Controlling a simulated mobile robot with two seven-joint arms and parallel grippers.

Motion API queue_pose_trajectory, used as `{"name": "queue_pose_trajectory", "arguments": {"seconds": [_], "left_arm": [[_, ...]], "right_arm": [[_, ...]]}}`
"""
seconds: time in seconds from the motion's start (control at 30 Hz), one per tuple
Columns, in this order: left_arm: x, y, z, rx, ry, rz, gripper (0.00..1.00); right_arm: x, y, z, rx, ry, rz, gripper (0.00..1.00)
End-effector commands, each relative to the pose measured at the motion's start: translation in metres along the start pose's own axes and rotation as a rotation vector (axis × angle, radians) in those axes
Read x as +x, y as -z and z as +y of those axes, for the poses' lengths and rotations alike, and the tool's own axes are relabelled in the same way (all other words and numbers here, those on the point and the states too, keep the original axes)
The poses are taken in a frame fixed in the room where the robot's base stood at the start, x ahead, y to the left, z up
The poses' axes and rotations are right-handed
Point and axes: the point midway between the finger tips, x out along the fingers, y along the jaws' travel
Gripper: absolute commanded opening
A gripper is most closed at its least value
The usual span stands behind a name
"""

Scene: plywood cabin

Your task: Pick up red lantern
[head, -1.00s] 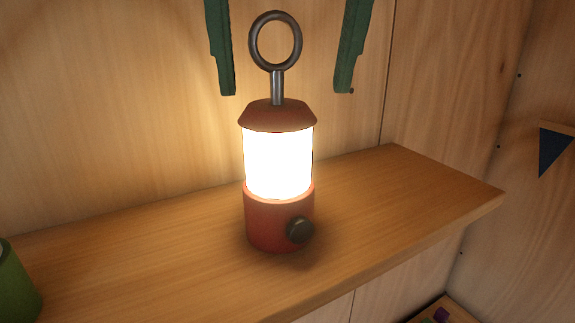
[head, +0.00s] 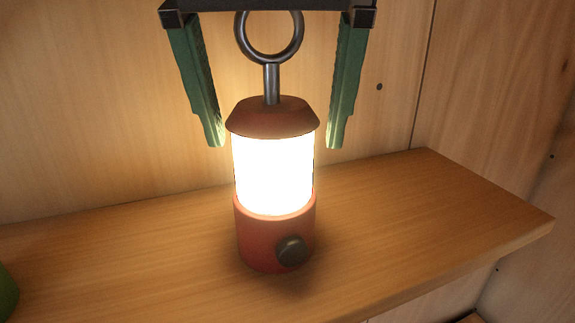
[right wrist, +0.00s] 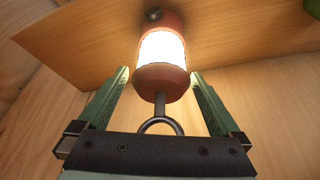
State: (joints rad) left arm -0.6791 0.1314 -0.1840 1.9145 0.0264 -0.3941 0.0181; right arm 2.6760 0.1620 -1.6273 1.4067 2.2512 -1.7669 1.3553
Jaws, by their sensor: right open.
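The red lantern (head: 275,240) stands upright on a wooden shelf, with a glowing white middle, a dark knob on its base and a metal ring on top. My right gripper (head: 273,147) comes from above with its green fingers open, one on each side of the lantern's ring and red cap. The fingertips reach about the level of the cap's lower edge. In the right wrist view the lantern (right wrist: 161,80) shows between the open fingers (right wrist: 160,78), with gaps on both sides. My left gripper is not in view.
The wooden shelf (head: 420,200) runs along a plywood wall (head: 90,100) and ends at the right. A green object (head: 7,293) shows at the lower left edge. The shelf to the right of the lantern is clear.

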Motion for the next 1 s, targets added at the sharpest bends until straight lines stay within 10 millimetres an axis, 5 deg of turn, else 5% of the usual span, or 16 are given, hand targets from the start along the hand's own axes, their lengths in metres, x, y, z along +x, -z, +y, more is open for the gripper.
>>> {"name": "queue_pose_trajectory", "arguments": {"seconds": [0.4, 1.0], "left_arm": [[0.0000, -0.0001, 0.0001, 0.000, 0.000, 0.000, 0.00], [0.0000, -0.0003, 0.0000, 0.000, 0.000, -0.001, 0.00]], "right_arm": [[0.0036, -0.0039, -0.0042, 0.002, 0.000, 0.000, 1.00], [0.0036, -0.0037, -0.0039, 0.002, 0.000, 0.000, 0.33]]}}
